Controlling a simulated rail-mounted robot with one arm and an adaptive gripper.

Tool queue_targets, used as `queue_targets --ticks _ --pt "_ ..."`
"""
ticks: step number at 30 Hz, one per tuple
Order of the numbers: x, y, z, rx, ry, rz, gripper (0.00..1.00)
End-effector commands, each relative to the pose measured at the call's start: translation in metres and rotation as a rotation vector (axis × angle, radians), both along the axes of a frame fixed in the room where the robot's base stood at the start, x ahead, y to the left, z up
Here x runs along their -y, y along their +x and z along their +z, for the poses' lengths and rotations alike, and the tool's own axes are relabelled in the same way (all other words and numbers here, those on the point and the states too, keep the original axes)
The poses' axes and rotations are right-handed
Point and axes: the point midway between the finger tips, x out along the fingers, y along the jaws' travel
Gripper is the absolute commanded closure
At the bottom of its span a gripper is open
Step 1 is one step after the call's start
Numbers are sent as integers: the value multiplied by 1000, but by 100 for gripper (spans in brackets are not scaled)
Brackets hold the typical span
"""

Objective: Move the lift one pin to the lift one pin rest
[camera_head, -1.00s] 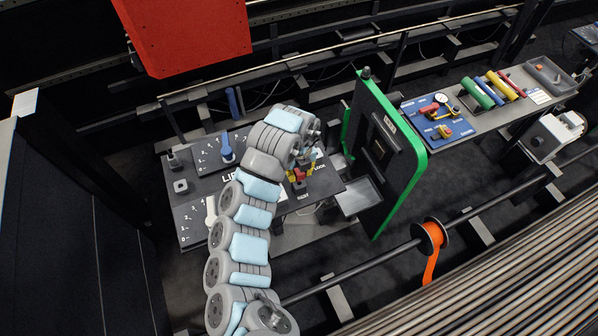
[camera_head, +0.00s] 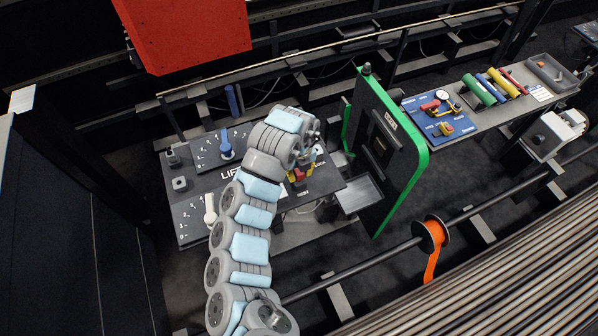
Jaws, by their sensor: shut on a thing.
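The lift panel (camera_head: 205,185) lies left of centre, with my arm reaching across it. My gripper (camera_head: 308,160) is at the panel's right side, mostly hidden behind my wrist. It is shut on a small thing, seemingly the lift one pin. A small red and yellow piece (camera_head: 299,178) shows just below my gripper; I cannot tell whether it is the pin or its fixture. Small white lettering beside it is too small to read surely. The lift one pin rest cannot be made out clearly there.
A blue lever (camera_head: 226,146) and a white lever (camera_head: 210,208) stand on the panel. A green-edged upright plate (camera_head: 385,150) stands close right of my gripper, with a grey tray (camera_head: 360,194) at its foot. A red box (camera_head: 190,32) hangs above.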

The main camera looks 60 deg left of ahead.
Motion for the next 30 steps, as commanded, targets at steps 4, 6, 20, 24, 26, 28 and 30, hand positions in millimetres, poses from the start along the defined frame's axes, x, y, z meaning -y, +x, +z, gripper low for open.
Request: queue_targets --ticks 4,6,20,24,26,28,30 --pt "0 0 -4 0 0 0 100" --pt "0 0 -5 0 0 0 100" --pt "0 0 -14 0 0 0 100" --pt "0 0 -15 0 0 0 58" --pt "0 0 -15 0 0 0 48" --pt "0 0 -15 0 0 0 48" --pt "0 0 -15 0 0 0 48"
